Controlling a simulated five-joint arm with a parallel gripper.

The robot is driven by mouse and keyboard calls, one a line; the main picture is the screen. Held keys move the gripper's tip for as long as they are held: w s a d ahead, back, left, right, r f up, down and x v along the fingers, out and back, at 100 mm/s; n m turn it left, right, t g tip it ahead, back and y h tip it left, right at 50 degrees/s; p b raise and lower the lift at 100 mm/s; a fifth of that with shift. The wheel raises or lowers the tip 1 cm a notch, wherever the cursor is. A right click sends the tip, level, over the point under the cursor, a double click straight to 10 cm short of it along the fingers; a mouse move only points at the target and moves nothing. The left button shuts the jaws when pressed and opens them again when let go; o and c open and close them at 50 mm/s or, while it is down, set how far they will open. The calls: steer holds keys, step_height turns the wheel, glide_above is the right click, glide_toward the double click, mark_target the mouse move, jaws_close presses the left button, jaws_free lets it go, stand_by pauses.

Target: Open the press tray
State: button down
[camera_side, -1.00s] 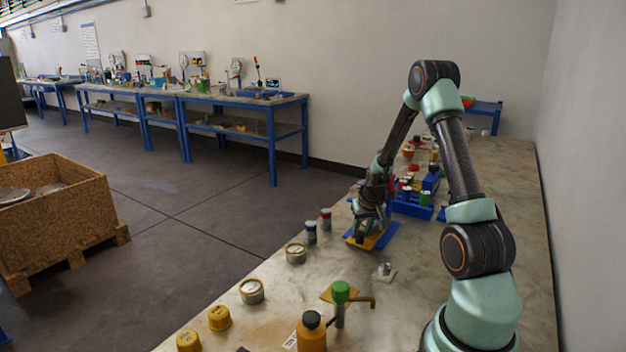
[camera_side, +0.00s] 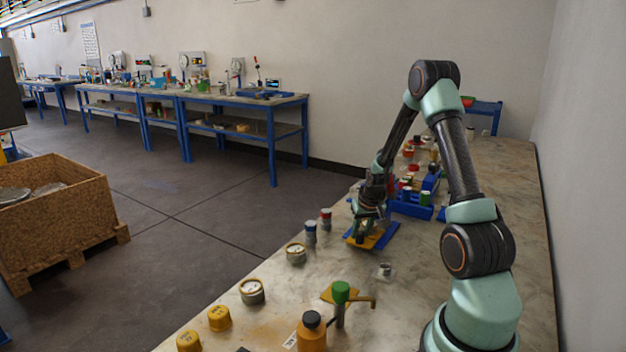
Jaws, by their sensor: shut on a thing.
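The press tray looks to be the yellow-orange plate (camera_side: 371,241) low on the bench, beside and partly over a blue base plate (camera_side: 388,233). My gripper (camera_side: 361,238) points down at the left part of the yellow plate and is shut on it. The exact grip point is small and hidden by the fingers. How far the tray is out from the blue base cannot be told.
Two small capped jars (camera_side: 326,219) and a round gauge-like vessel (camera_side: 296,253) stand to the left. A green-topped tap (camera_side: 341,292) and an orange bottle (camera_side: 312,331) stand in front. Blue racks with coloured vessels (camera_side: 425,198) stand behind.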

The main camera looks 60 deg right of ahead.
steer(key=shift+s, duration=0.1)
steer(key=shift+t+y, duration=0.3)
steer(key=a, duration=1.1)
steer(key=shift+a, duration=0.35)
steer(key=c, duration=0.6)
jaws_free()
steer(key=v, duration=1.2)
